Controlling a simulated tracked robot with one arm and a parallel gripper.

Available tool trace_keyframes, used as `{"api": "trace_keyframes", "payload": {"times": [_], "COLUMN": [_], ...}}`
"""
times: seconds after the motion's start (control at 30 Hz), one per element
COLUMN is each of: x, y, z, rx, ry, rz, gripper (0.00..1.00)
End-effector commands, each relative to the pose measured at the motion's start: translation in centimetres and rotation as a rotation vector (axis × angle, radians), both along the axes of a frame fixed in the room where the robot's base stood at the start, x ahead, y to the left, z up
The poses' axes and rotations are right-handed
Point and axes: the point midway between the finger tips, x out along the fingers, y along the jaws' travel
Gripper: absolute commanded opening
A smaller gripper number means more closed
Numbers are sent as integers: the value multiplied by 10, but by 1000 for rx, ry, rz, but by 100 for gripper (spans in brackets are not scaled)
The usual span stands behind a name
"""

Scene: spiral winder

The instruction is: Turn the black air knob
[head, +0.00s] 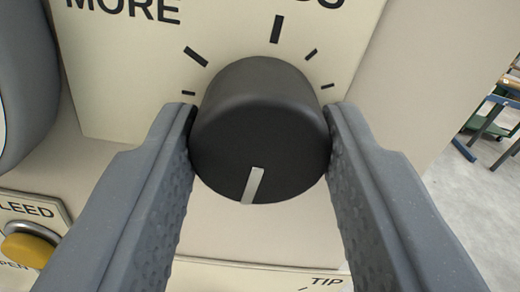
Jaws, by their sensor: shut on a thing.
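The black air knob (258,125) is a round knob in the middle of the head view, on a cream dial plate (120,75) with black tick marks and the word MORE at the upper left. A pale pointer line (252,185) on the knob's face points down and slightly left in the picture. My gripper (260,125) has one grey finger on each side of the knob, shut on it. The fingers hide parts of the plate beside the knob.
A yellow button (28,250) under a BLEED label sits at the lower left. A rounded grey part (25,85) stands at the left edge. Floor and a blue-legged table (495,110) lie beyond the panel at right.

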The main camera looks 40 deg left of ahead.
Motion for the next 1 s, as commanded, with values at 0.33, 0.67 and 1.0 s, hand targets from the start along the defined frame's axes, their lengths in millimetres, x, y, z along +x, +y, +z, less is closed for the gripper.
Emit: {"api": "trace_keyframes", "payload": {"times": [0.33, 0.67, 1.0], "x": [-1, -1, -1], "y": [0, 0, 0], "z": [-5, -6, -3], "rx": [39, 39, 42], "ry": [59, 60, 56], "rz": [1, 1, 1], "gripper": [14, 14, 59]}}
